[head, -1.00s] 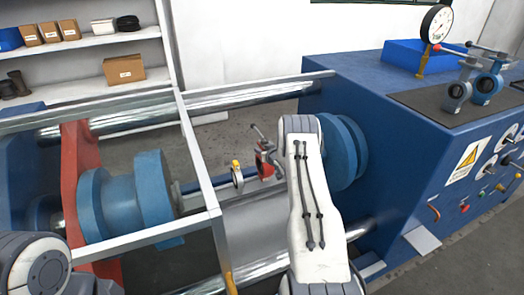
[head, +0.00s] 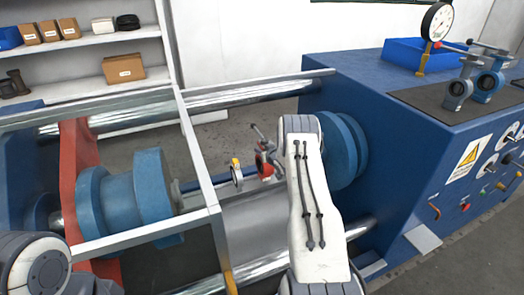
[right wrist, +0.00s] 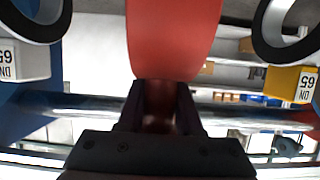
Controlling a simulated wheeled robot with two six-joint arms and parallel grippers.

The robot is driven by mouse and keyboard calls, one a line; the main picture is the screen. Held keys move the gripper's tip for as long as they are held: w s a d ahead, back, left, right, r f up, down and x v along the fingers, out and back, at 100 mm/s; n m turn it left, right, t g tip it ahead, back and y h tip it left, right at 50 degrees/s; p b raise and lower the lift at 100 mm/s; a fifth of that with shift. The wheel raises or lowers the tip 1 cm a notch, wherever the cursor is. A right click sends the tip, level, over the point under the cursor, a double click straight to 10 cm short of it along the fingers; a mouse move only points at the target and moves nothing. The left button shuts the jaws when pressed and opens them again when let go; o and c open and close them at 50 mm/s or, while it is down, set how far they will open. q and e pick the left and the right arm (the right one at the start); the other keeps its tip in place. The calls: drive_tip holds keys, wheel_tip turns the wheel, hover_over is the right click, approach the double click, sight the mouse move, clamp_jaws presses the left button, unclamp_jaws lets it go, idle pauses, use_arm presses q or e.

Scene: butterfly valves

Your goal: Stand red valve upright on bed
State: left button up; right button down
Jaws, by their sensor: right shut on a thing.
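The red valve (head: 264,164) shows in the head view just left of my right wrist, over the grey bed (head: 258,228). Its lever points up and to the left. My right gripper is mostly hidden behind its own arm there. In the right wrist view, the right gripper (right wrist: 160,105) is shut on the red valve (right wrist: 175,40), which fills the upper middle. I cannot tell whether the valve touches the bed. My left arm shows at the lower left of the head view, but its gripper is out of view.
A ring with a yellow tag (head: 237,175) stands left of the red valve. A blue flange (head: 345,150) is close on the right, another blue flanged part (head: 125,195) on the left. A white frame bar (head: 198,155) crosses between. Blue valves (head: 487,85) stand on the cabinet.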

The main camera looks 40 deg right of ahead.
drive_tip(key=shift+w+d+f+b, duration=0.1)
drive_tip(key=shift+f+b, duration=0.8)
drive_tip(key=shift+b, duration=0.3)
idle(3.2)
drive_tip(key=c, duration=1.1)
unclamp_jaws()
drive_tip(key=shift+o, duration=0.2)
drive_tip(key=shift+f, duration=0.1)
drive_tip(key=shift+f, duration=0.1)
drive_tip(key=shift+o, duration=0.7)
drive_tip(key=shift+s, duration=0.2)
